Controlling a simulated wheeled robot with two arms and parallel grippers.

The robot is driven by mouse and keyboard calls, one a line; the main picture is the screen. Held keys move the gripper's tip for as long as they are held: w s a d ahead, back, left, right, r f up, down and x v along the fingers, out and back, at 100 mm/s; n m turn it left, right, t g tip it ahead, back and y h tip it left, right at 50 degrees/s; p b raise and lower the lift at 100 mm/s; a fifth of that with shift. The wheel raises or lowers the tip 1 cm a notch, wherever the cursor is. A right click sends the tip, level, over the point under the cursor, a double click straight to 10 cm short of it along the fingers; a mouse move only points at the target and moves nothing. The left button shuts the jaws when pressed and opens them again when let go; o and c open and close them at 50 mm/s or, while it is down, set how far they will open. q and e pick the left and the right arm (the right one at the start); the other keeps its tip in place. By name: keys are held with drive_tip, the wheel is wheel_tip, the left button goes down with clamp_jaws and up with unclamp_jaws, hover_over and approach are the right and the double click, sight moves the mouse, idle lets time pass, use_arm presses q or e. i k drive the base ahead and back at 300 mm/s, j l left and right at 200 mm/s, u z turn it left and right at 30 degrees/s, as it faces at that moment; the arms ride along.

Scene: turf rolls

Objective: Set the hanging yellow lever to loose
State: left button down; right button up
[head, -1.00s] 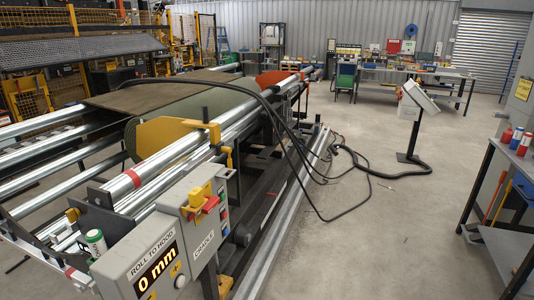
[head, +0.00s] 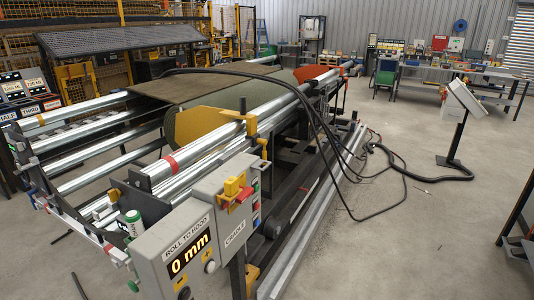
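A yellow lever-like fitting (head: 251,124) sits at the near end of the steel rollers, above the grey CRADLE box (head: 236,225). A yellow part of it hangs down on its right side (head: 264,149). I cannot read any loose or tight marking on it. Neither of my grippers is in view.
The ROLL TO HOOD panel (head: 177,252) reads 0 mm at the front. A black hose (head: 322,135) arches over the machine and trails across the floor to a console stand (head: 457,132). The concrete floor on the right (head: 420,240) is mostly clear.

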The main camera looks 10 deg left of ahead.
sight(264, 142)
drive_tip(key=i+l, duration=0.35)
drive_tip(key=i, duration=0.25)
drive_tip(key=i+l, duration=0.4)
drive_tip(key=i, duration=0.15)
drive_tip(key=i+l, duration=0.35)
drive_tip(key=i, duration=0.25)
drive_tip(key=i+l+u, duration=0.1)
drive_tip(key=i+l, duration=0.25)
drive_tip(key=i, duration=0.2)
